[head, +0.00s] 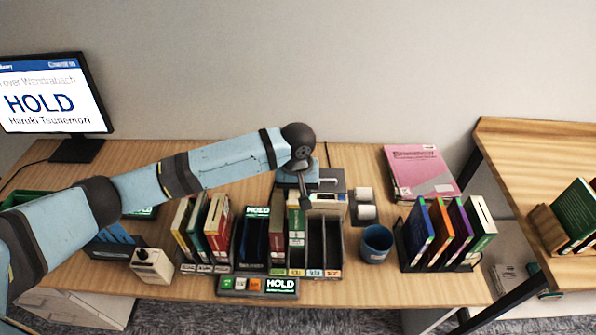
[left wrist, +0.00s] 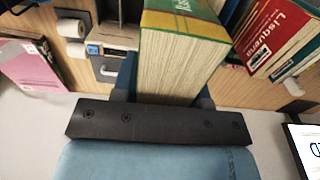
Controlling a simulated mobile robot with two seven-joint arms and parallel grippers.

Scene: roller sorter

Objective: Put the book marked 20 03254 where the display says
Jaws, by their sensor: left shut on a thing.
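The display (head: 48,95) at the far left reads HOLD with a name under it. My left gripper (head: 304,198) is over the middle rack and is shut on a thick book with a green and yellow cover. The book shows large in the left wrist view (left wrist: 180,65), page edges toward the camera, between the fingers. In the head view a green and pale book (head: 297,228) stands upright just under the gripper, at the slotted rack (head: 325,245). A slot to its left carries a green HOLD sign (head: 258,212). The number 20 03254 is not readable. My right gripper is not in view.
Several books (head: 203,228) stand left of the rack, and a row of coloured books (head: 448,232) stands at the right. A blue mug (head: 376,243), paper rolls (head: 366,203) and a pink book (head: 420,172) are nearby. A HOLD button panel (head: 258,286) is in front.

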